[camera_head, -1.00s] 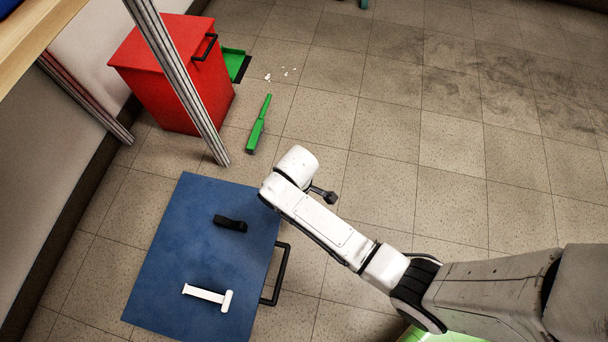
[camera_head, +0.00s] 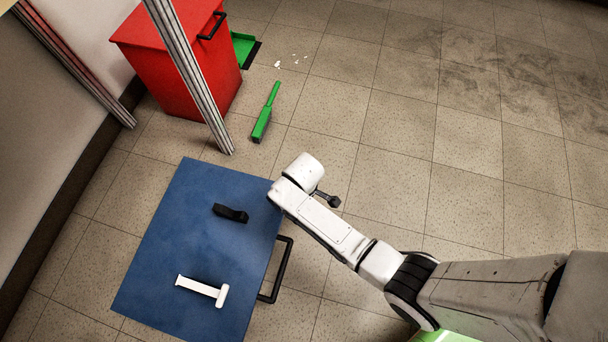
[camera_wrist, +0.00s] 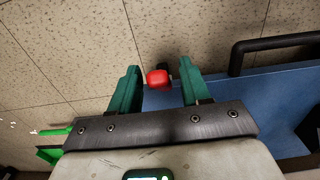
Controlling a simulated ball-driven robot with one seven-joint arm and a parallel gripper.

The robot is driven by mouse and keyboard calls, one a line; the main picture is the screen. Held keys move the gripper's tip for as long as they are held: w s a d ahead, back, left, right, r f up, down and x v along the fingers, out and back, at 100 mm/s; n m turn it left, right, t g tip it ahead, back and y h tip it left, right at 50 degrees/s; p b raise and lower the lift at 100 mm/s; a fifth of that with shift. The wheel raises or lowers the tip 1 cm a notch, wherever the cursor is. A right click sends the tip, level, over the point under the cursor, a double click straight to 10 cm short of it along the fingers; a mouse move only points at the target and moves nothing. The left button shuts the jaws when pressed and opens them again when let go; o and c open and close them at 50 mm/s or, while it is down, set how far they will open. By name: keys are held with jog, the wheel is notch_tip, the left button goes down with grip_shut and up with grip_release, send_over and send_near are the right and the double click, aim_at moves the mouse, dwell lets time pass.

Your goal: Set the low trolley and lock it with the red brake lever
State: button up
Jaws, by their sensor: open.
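The low trolley has a flat blue top (camera_head: 190,235) and a black push handle (camera_head: 282,268) on its right side. My white arm reaches over its upper right corner, and the arm hides the gripper in the head view. In the wrist view the blue top (camera_wrist: 262,92) and the handle (camera_wrist: 275,46) lie to the right. The red brake lever (camera_wrist: 157,78) shows as a red knob by the trolley's edge, between the fingertips in the picture. My gripper (camera_wrist: 160,70) is open with green fingers apart. I cannot tell whether it touches the knob.
A black piece (camera_head: 231,213) and a white T-shaped piece (camera_head: 200,288) lie on the trolley top. A metal post (camera_head: 190,75) stands before a red bin (camera_head: 178,62). A green brush (camera_head: 266,112) and green dustpan (camera_head: 241,48) lie beyond. Floor at the right is clear.

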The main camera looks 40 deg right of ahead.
jog(key=shift+c, duration=0.5)
grip_shut()
